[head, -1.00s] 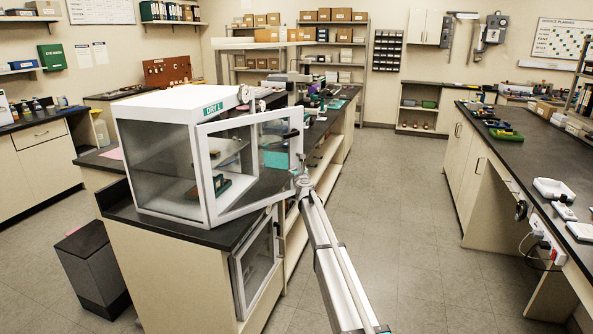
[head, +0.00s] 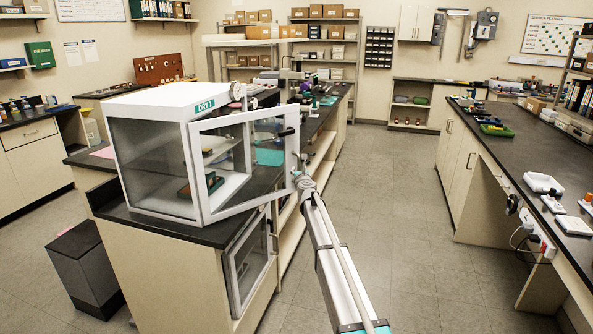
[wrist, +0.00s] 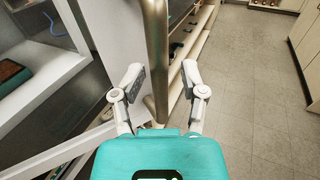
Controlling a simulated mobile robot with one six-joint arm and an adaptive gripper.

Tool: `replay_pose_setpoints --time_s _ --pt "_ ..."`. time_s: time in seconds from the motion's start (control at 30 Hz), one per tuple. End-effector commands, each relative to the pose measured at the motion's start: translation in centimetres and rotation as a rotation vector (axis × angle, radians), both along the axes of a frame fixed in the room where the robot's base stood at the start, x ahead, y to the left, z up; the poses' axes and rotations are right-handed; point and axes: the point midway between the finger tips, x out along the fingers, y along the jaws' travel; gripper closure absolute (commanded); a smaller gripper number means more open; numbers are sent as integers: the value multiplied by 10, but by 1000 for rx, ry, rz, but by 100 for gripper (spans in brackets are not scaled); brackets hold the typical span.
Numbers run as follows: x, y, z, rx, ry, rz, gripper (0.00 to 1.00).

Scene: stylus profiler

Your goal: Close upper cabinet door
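The upper cabinet is a white box with glass panels and a green "DRY 1" label (head: 204,107), on the end of the middle bench. Its white-framed glass door (head: 195,170) stands open, swung out toward the right, with a dark handle (head: 287,132) near its free edge. My gripper (head: 302,182) is at the lower free corner of the door in the head view. In the wrist view my gripper (wrist: 162,74) has its fingers apart, with an upright metal bar (wrist: 155,35) between or just beyond them. I cannot tell whether they touch it.
A lower glass door (head: 249,262) is in the bench end below. A grey bin (head: 85,268) stands at left. Small dark and green items (head: 213,181) sit inside the upper cabinet. The aisle floor (head: 385,200) at right is clear, up to the right bench (head: 535,165).

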Motion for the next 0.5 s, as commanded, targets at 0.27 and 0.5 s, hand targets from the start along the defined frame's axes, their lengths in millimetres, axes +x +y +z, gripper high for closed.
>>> replay_pose_setpoints --time_s 0.27,0.5 --pt "-12 -9 0 0 0 0 46" --pt "-16 -14 0 0 0 0 46"
